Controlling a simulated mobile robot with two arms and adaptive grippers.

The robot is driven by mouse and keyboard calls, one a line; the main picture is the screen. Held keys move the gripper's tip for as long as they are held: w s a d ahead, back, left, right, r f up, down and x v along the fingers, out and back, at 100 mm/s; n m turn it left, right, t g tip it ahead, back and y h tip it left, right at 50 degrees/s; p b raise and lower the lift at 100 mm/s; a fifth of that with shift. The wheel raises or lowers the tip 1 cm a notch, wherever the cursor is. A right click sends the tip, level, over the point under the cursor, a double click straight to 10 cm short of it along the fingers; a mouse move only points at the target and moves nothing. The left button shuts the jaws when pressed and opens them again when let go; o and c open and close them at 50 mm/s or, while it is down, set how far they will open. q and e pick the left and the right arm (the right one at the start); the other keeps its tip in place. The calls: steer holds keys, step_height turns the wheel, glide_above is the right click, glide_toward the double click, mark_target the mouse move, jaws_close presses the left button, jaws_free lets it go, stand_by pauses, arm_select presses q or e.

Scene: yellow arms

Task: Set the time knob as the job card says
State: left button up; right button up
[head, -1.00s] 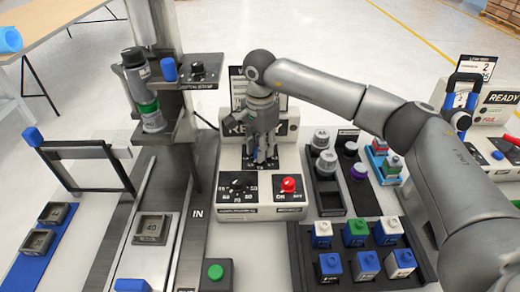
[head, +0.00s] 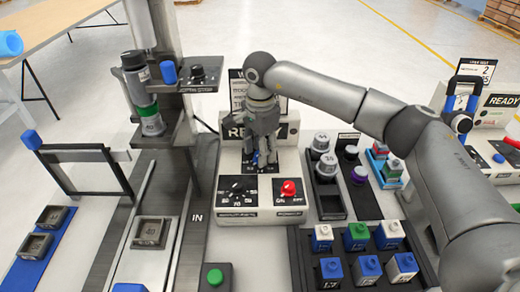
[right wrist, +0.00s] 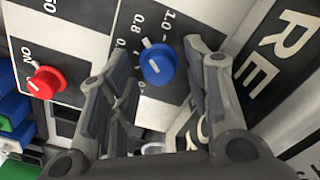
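The blue knob (right wrist: 158,65) sits on a black dial plate marked 0.8 and 1.0 in the right wrist view. Its white pointer line tilts up and left. My right gripper (right wrist: 162,58) has its fingers on either side of the knob, with small gaps. In the head view my right gripper (head: 260,155) points down at the panel and mostly hides the blue knob. The white card board (head: 238,88) behind the READY sign is partly covered by my arm, and its text is unreadable. My left gripper is out of view.
A black knob (head: 237,187) and a red ON/OFF knob (head: 289,189) are on the machine's front panel. A tray rim (head: 299,262) with several colored blocks stands right. A green button (head: 215,277) is at the front.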

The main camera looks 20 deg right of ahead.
step_height(320, 180, up, 12)
stand_by(0.7)
